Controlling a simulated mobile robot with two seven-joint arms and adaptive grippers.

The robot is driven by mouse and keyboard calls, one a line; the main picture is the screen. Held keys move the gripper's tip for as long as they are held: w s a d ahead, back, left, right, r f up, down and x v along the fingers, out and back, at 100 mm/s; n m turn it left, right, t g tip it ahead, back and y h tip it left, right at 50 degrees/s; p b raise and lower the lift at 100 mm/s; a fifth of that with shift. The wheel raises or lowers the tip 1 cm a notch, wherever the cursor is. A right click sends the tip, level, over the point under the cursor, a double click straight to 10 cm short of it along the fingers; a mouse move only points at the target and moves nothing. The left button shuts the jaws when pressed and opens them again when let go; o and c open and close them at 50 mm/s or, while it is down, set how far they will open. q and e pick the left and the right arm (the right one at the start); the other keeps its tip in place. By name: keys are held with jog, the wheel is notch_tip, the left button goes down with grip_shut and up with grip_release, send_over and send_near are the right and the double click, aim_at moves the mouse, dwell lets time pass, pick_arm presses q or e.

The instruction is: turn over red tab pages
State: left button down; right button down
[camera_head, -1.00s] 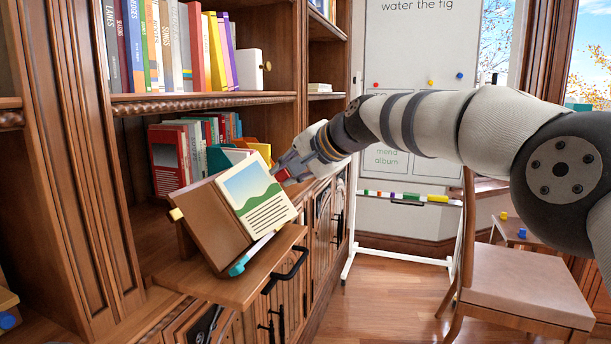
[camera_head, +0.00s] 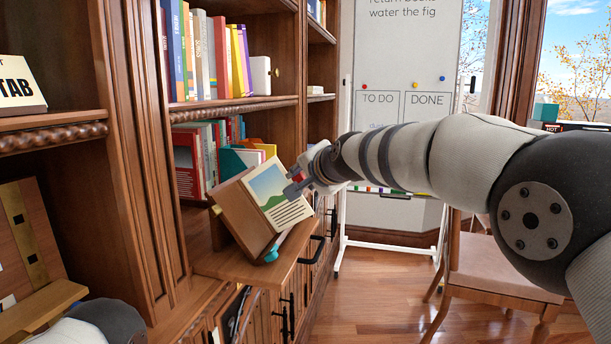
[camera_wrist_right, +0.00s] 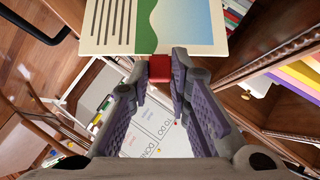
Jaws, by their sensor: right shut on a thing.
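The open book (camera_head: 240,215) leans on a stand on the pull-out shelf, brown cover to the left. Its right-hand page (camera_head: 272,195) shows a blue and green picture above lines of text; the page also shows in the right wrist view (camera_wrist_right: 150,28). A red tab (camera_wrist_right: 160,68) juts from the page edge. My right gripper (camera_head: 299,183) is at that edge, its fingers (camera_wrist_right: 160,72) shut on the red tab. My left gripper is out of view.
The pull-out shelf (camera_head: 222,262) has a black handle. A teal-tipped object (camera_head: 272,254) lies below the book. Bookcase uprights (camera_head: 150,170) and red books (camera_head: 187,165) stand close by. A whiteboard (camera_head: 400,60) and a chair (camera_head: 500,265) are further right.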

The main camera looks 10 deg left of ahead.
jog(key=shift+r, duration=0.1)
dwell(0.3)
jog(key=c, duration=1.8)
grip_release()
jog(key=shift+o, duration=0.2)
jog(key=shift+s+d, duration=0.1)
jog(key=shift+d, duration=0.05)
jog(key=v, duration=1.1)
jog(key=shift+s+r, duration=0.15)
jog(key=shift+s, duration=0.2)
jog(key=shift+d, duration=0.15)
